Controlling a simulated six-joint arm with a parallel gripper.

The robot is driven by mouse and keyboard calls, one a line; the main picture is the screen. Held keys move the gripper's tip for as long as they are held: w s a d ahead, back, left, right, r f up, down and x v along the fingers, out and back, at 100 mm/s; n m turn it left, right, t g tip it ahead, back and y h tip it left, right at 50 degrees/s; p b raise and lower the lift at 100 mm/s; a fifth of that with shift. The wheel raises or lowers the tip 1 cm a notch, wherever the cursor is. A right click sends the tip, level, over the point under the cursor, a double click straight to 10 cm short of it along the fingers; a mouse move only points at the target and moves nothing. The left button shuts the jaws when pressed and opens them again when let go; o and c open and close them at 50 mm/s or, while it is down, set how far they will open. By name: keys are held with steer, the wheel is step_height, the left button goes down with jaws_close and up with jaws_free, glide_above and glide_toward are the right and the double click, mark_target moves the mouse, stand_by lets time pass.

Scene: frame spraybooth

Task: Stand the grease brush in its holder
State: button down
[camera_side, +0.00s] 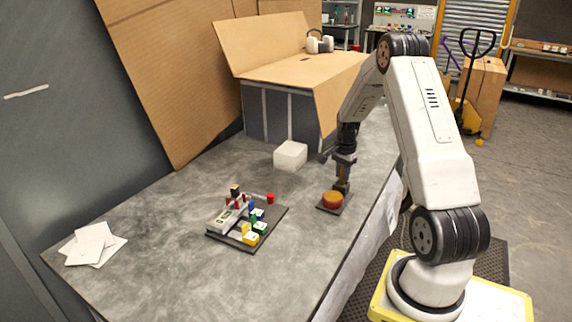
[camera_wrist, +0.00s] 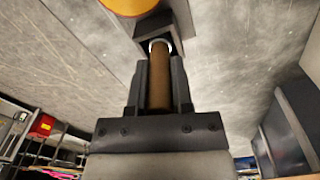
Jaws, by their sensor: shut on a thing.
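The grease brush has a brown handle (camera_wrist: 159,88) and a pale metal ferrule in the wrist view. My gripper (camera_wrist: 160,72) is shut on the handle, one dark finger on each side; in the side view my gripper (camera_side: 344,170) points down near the table's right edge. The ferrule meets the opening of a dark square holder (camera_wrist: 147,32), also in the side view (camera_side: 341,187). The bristles are hidden, and I cannot tell how deep the brush sits. An orange-topped round tin (camera_side: 332,199) stands beside the holder on a dark plate.
A dark board (camera_side: 238,247) with several coloured parts lies left of the tin. A white block (camera_side: 290,155) stands behind, near a big cardboard box (camera_side: 290,70) with headphones on it. Papers (camera_side: 92,244) lie at far left. The grey table between is clear.

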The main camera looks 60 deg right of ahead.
steer(key=c, duration=0.5)
jaws_free()
step_height(320, 180, up, 12)
steer(key=shift+r, duration=0.1)
steer(key=shift+a, duration=0.1)
stand_by(0.6)
steer(key=w+a+f+n+t, duration=0.1)
steer(key=w+a+n, duration=0.3)
steer(key=a, duration=0.6)
steer(key=w+a+f+n, duration=0.1)
steer(key=w+a+n, duration=0.1)
steer(key=a+n, duration=0.65)
steer(key=s+a+f+n, duration=0.1)
steer(key=s+a+n, duration=0.3)
steer(key=a, duration=0.6)
steer(key=s+a+f+n+t, duration=0.1)
steer(key=s+a+n, duration=0.3)
steer(key=a, duration=0.6)
steer(key=shift+f+n+t, duration=0.3)
steer(key=shift+f+n, duration=0.05)
